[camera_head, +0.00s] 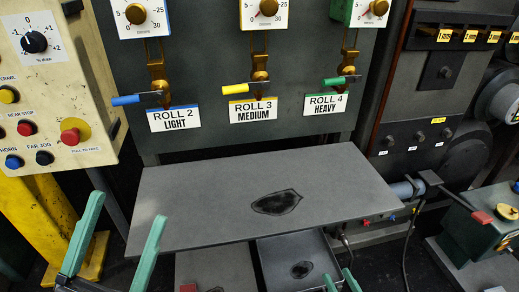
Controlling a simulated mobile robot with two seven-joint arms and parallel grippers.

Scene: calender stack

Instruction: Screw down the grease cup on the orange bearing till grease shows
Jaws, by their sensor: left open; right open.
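I cannot make out an orange bearing or its grease cup in the head view. My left gripper (128,207) is at the lower left, its two green fingers wide apart and nothing between them, in front of the grey shelf's left end. My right gripper (340,277) shows only as two green fingertips at the bottom edge, apart, in front of the lower trays. The rest of it is out of the picture.
A grey shelf (200,200) with a dark patch (276,202) spans the middle, with lower trays beneath. Behind stands a panel with coloured levers and gauges. A cream control box (60,85) is at left. A green machine with a brass-coloured round part (508,212) is at right.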

